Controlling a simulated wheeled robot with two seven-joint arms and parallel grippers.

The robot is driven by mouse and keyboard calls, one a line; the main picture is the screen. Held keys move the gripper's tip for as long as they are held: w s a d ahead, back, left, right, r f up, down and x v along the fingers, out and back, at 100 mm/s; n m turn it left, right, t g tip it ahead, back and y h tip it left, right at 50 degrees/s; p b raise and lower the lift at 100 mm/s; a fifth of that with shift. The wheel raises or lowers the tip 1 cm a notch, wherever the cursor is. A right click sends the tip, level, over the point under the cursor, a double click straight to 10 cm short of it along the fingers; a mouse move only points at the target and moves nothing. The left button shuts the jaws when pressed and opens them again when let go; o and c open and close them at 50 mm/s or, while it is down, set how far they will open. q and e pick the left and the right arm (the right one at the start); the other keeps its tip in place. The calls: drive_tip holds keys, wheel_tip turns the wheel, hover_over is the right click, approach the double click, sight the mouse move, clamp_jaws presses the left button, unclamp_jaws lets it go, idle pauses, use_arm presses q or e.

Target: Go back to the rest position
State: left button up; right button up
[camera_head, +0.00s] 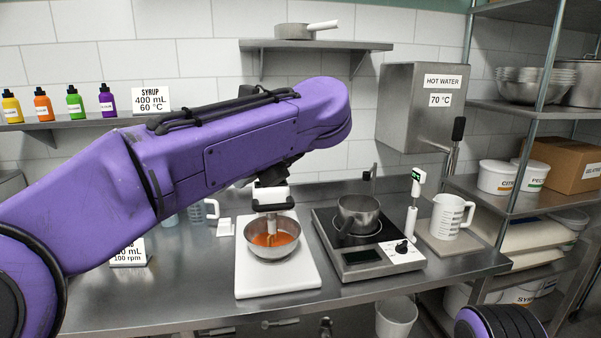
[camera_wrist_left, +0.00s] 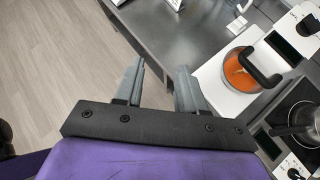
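My left gripper (camera_wrist_left: 159,82) is open in the left wrist view, with nothing between its two grey fingers. It hangs near the counter's front edge, with floor showing to the left and the mixer's bowl apart to its right. In the head view my left arm crosses the picture from the left, and its gripper is hidden. My right gripper is not in view; only a purple and black part of my right arm shows at the bottom right.
A steel bowl (camera_head: 262,273) of orange liquid stands under a mixer on a white base (camera_head: 244,286). Right of it are a hot plate (camera_head: 367,259) with a pot (camera_head: 357,215), a white-handled device (camera_head: 411,219) and a jug (camera_head: 447,216). Syrup bottles (camera_head: 75,104) line the left shelf.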

use_arm(q)
drive_tip(key=w+a+f+m+t+y+b, duration=0.1)
drive_tip(key=w+a+f+m+t+y, duration=0.1)
drive_tip(key=w+f+m+t, duration=0.45)
drive_tip(key=w+a+f+m+t+y, duration=0.1)
drive_tip(key=w+a+f+m+t, duration=0.15)
drive_tip(key=f+m, duration=0.7)
wheel_tip(320, 180, down, 18)
drive_tip(key=s+a+m+t+h+b, duration=0.1)
drive_tip(key=s+a+m+h, duration=0.15)
drive_tip(key=m+h, duration=0.7)
drive_tip(key=s+a+f+m+g+b, duration=0.1)
drive_tip(key=s+a+f+m+g, duration=0.1)
drive_tip(key=s+f+m, duration=0.55)
drive_tip(key=s+a+f+m+g+b, duration=0.15)
drive_tip(key=s+f+m, duration=0.25)
drive_tip(key=s+f, duration=0.65)
drive_tip(key=s+a+f+g, duration=0.2)
drive_tip(key=s+a+f, duration=0.1)
drive_tip(key=s, duration=0.4)
drive_tip(key=s+a+f+m+g, duration=0.1)
drive_tip(key=s+a+f+g, duration=0.1)
drive_tip(key=s+f, duration=0.4)
drive_tip(key=s+a+f+m+g, duration=0.1)
drive_tip(key=s+a+f+g, duration=0.2)
drive_tip(key=s, duration=0.6)
drive_tip(key=shift+s+a+f+g+b, duration=0.25)
drive_tip(key=shift+a+f+g+b, duration=0.15)
drive_tip(key=shift+f, duration=0.45)
